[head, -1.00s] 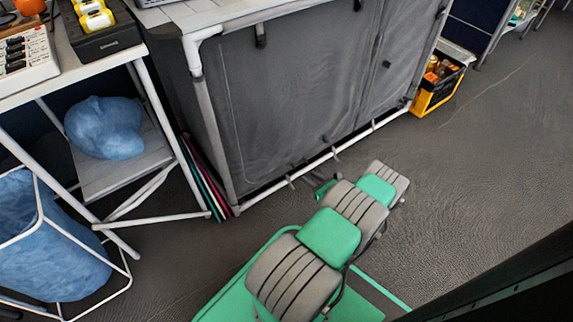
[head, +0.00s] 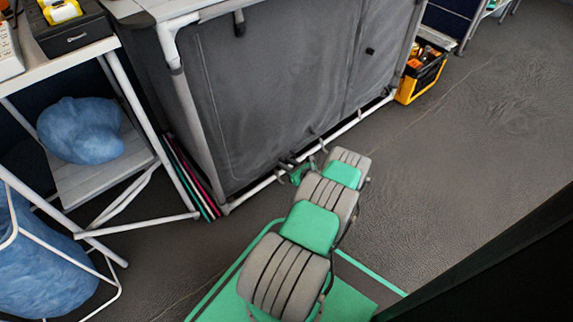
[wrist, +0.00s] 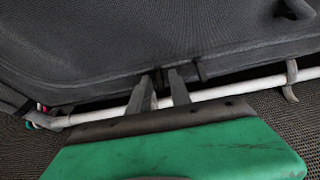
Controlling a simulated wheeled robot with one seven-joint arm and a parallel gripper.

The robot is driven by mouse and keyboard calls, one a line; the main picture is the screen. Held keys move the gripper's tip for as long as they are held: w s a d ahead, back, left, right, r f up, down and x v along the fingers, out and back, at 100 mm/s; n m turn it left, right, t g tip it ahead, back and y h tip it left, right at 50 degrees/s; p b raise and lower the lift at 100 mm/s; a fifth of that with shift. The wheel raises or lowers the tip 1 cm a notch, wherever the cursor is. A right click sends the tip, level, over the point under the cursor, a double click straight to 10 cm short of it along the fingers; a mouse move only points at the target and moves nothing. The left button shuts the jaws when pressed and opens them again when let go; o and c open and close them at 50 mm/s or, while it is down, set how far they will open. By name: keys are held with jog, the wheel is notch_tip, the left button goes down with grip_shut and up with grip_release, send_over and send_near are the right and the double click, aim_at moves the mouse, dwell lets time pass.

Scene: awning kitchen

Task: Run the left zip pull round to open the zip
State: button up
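The grey fabric cupboard (head: 270,85) has a zipped front on a white tube frame. My gripper (head: 298,172) is low at its front, by the bottom edge. In the wrist view my gripper (wrist: 164,78) has two grey fingers with a narrow gap, the tube showing between them. Their tips are at the panel's lower seam; I cannot tell whether they touch it. A small dark tab (wrist: 201,70) hangs just right of the fingers. I cannot tell which tab is the left zip pull.
A white-legged table (head: 60,75) and blue bags stand left. A black and yellow crate (head: 420,80) stands right. The floor at right is clear.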

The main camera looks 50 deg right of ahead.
grip_shut()
dwell(1.1)
